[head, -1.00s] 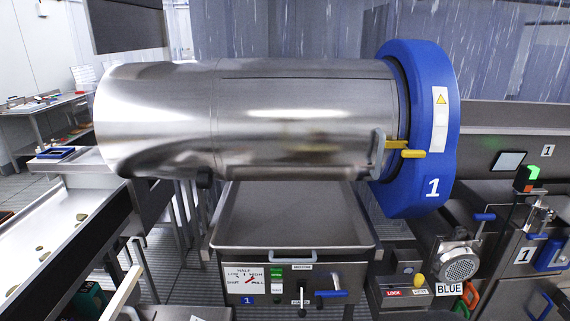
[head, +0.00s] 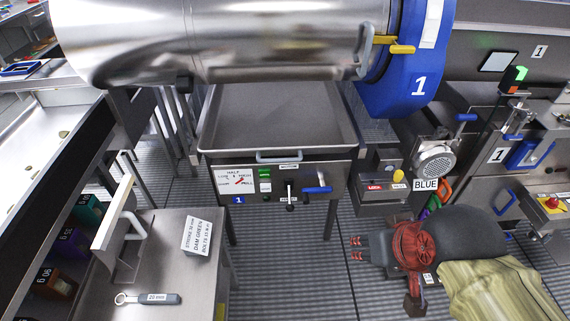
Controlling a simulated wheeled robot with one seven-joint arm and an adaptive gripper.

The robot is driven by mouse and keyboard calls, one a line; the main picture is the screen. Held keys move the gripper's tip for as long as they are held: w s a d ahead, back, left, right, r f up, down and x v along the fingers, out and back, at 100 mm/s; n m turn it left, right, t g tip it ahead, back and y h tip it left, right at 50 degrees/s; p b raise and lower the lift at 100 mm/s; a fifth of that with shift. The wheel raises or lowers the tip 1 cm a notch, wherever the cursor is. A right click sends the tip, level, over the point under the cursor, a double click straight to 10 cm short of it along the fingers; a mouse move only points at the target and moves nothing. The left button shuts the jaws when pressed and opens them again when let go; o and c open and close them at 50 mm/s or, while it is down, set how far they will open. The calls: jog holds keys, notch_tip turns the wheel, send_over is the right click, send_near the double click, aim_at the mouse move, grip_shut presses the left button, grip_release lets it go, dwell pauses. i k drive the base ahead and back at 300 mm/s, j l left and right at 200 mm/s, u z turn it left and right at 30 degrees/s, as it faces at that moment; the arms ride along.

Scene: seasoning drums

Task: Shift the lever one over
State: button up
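The front panel (head: 345,172) of the tray stand below the steel drum carries a black-handled lever (head: 290,194) under a small white label. A blue-handled lever (head: 317,190) sticks out just to its right. A sign with HALF, LOW, HIGH and PULL (head: 236,182) is on the panel's left, beside green and white buttons (head: 265,180). My gripper (head: 356,248) is at lower right, pointing left, with two red-marked tips apart and nothing seen between them. It is below and right of both levers in the picture, not touching them.
The steel drum (head: 210,40) with its blue ring (head: 400,90) hangs above the empty tray (head: 275,115). A control box (head: 382,195) and a BLUE-labelled motor (head: 436,160) stand right. A side table (head: 170,270) with a 20 mm spanner (head: 150,298) is lower left. Grey floor (head: 290,270) is clear.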

aim_at(290, 208)
jog(key=k+j, duration=0.2)
jog(key=k, duration=0.2)
jog(key=k+j, duration=0.45)
jog(key=k, duration=0.3)
jog(key=i, duration=0.6)
